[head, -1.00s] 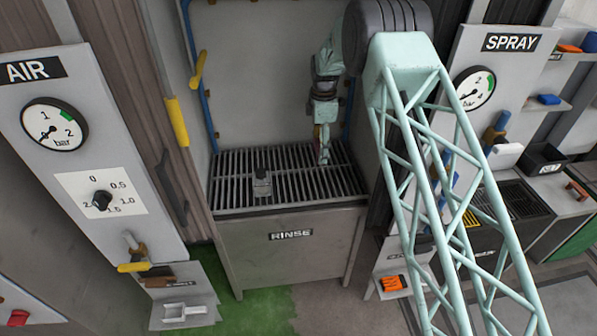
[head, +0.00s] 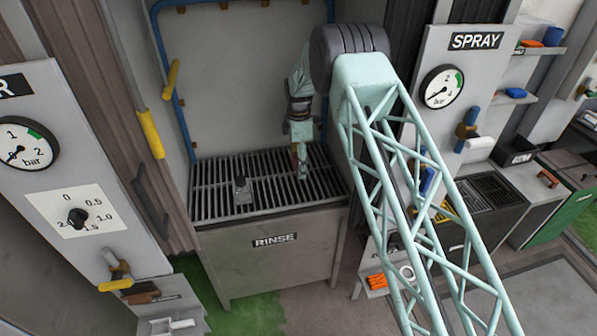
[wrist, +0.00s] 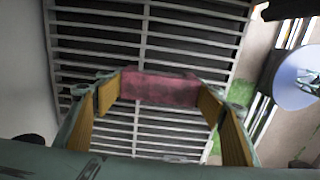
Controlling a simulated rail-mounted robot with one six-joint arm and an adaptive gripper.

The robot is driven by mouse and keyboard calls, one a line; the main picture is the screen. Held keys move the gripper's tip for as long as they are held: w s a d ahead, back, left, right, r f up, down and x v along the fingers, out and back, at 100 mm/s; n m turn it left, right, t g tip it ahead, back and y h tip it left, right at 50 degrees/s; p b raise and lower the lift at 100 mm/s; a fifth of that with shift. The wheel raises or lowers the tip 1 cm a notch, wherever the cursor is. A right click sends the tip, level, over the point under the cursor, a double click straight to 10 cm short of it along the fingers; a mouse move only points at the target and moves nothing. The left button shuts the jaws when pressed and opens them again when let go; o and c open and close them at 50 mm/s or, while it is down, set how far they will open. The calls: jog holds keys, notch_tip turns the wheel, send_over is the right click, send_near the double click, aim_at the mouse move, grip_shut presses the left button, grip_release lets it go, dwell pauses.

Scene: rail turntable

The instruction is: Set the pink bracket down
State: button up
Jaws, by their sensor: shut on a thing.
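My gripper (head: 302,165) points down over the right part of the rinse basin's slatted grate (head: 265,195). In the wrist view my gripper (wrist: 158,100) has its yellow-padded fingers shut on the pink bracket (wrist: 160,87), which spans between the fingertips. The grate (wrist: 150,45) shows behind and below the bracket. I cannot tell whether the bracket touches the grate. In the head view the bracket is too small and too covered by the fingers to make out well.
A small grey block-like object (head: 241,190) stands on the left half of the grate. A wall panel backs the basin, with a blue pipe (head: 184,100) along its left edge. The SPRAY panel (head: 460,90) stands to the right. Bare grate lies around the grey object.

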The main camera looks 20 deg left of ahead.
jog(key=shift+f, duration=1.8)
jog(key=shift+f, duration=0.15)
jog(key=o, duration=1)
jog(key=shift+r, duration=6.15)
